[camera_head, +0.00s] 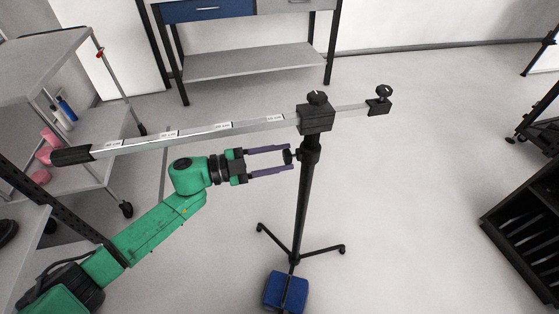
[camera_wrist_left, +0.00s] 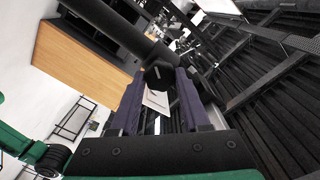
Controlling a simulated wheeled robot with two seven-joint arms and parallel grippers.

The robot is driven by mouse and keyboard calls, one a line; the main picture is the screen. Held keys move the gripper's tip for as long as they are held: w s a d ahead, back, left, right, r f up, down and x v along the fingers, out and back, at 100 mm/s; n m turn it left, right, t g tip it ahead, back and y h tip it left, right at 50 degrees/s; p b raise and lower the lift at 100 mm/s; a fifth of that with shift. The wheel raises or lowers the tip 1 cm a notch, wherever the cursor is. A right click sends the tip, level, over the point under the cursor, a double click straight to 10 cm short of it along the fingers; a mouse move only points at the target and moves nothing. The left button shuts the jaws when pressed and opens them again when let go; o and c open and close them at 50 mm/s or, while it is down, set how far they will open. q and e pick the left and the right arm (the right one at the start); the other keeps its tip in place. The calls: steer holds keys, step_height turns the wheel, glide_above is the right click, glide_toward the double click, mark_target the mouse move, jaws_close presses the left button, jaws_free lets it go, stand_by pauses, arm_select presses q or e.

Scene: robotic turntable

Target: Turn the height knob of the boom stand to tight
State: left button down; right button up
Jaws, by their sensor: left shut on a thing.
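The boom stand (camera_head: 304,200) stands upright on a black tripod base, its horizontal grey boom (camera_head: 220,130) crossing at the top. The dark height knob (camera_head: 288,156) sticks out to the left of the pole, just below the black boom clamp (camera_head: 315,118). My left gripper (camera_head: 290,158) reaches in from the left below the boom, its purple fingers on either side of the knob and shut on it. In the left wrist view the black knob (camera_wrist_left: 158,76) sits between the two fingertips. My right gripper is not in view.
A blue weight (camera_head: 286,291) lies at the foot of the stand. A grey cart (camera_head: 90,140) with bottles is at the left, a workbench (camera_head: 240,65) at the back, and a black crate (camera_head: 525,235) at the right. The floor right of the stand is clear.

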arm_select(q)
steer(key=m+b, duration=0.1)
steer(key=m, duration=0.1)
steer(key=m+b, duration=0.2)
steer(key=m, duration=0.1)
steer(key=shift+f+m+b, duration=0.3)
steer(key=shift+b, duration=0.1)
steer(key=shift+m+b, duration=0.35)
steer(key=shift+m, duration=0.05)
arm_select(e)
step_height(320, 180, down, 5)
arm_select(q)
steer(key=m+b, duration=0.3)
steer(key=shift+m, duration=0.3)
steer(key=shift+r+m+b, duration=0.15)
steer(key=shift+m+b, duration=0.3)
steer(key=shift+m, duration=0.25)
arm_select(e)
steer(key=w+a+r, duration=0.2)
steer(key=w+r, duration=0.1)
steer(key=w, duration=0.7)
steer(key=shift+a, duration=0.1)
arm_select(q)
steer(key=shift+c, duration=1.9)
jaws_free()
